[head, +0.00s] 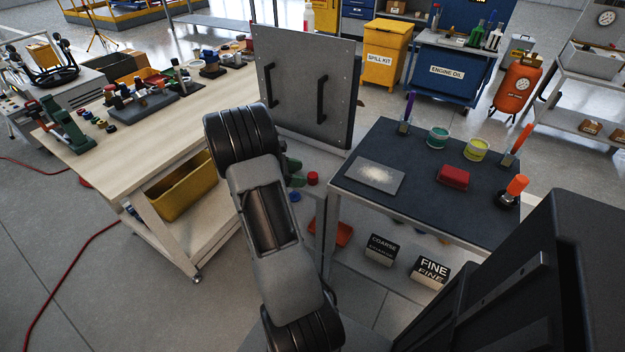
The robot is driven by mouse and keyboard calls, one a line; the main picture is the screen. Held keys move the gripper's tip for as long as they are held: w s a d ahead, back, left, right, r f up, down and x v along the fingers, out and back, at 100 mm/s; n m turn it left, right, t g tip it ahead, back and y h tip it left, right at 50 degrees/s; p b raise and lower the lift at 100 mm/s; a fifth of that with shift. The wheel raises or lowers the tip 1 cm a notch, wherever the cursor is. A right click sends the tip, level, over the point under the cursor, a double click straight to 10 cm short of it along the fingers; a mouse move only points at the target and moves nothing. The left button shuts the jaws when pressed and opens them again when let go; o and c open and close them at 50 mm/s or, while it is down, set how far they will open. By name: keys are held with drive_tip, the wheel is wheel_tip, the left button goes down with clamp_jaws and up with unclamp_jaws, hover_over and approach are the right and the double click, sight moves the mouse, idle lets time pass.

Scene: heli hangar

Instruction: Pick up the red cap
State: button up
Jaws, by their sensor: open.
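A small round red cap (313,178) lies low in the gap between the wooden workbench and the dark-topped cart, just right of my arm. A blue cap (295,197) lies close by, nearer to me. My gripper (297,173) is mostly hidden behind my arm. Two green finger-like parts show at the arm's right edge, apart from each other, just left of the red cap. The gripper is open, and nothing is seen between its fingers. Whether a finger touches the cap cannot be told.
A grey upright panel (305,85) with two black handles stands behind the caps. The dark-topped cart (410,150) at right holds a red block (453,177), tins and tools. The wooden workbench (190,125) at left carries several parts, with a yellow bin (183,190) below.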

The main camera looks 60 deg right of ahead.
sight(311, 175)
drive_tip(key=shift+b+x, duration=0.6)
drive_tip(key=shift+x, duration=2)
drive_tip(key=c, duration=1)
drive_tip(key=shift+r, duration=0.1)
